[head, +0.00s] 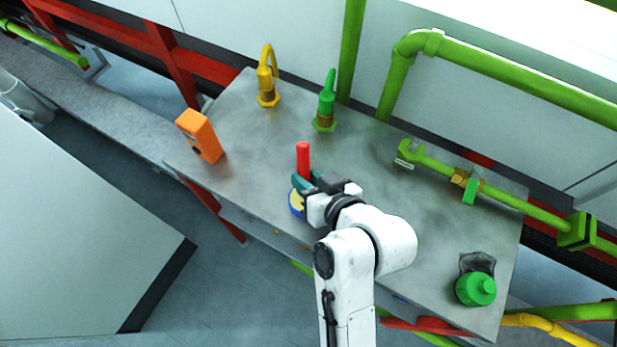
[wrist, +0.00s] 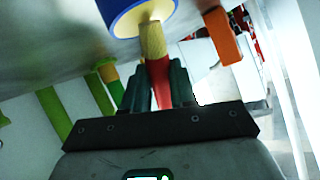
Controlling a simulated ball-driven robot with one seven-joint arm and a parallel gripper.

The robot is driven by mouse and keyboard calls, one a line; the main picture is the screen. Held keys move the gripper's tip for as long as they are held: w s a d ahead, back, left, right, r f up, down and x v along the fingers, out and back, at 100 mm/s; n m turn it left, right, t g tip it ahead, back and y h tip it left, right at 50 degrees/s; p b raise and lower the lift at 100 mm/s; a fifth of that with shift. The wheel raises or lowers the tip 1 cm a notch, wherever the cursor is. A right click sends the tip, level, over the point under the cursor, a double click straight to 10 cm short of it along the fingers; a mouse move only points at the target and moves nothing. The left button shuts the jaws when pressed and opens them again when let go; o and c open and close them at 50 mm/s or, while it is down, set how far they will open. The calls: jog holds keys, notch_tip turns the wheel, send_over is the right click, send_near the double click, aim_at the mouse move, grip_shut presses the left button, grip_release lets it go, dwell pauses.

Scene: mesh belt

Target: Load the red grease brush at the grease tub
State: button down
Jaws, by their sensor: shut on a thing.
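The red grease brush (head: 303,158) is upright in my gripper (head: 308,184), its red handle standing above the jaws. In the wrist view my gripper (wrist: 160,84) has both dark green fingers shut on the red brush (wrist: 159,72), and its tan bristle end points to the tub. The grease tub (head: 295,204), blue with a pale yellow inside, stands on the bench, partly hidden behind my gripper. In the wrist view the tub (wrist: 118,25) is at the top edge. The bristles overlap its near rim there; I cannot tell whether they touch the grease.
A green pipe (head: 520,206) with a valve runs along the right. The bench between is mostly clear.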

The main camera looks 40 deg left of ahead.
aim_at(308, 165)
jog(key=shift+r+p, duration=3.1)
jog(key=shift+r, duration=0.35)
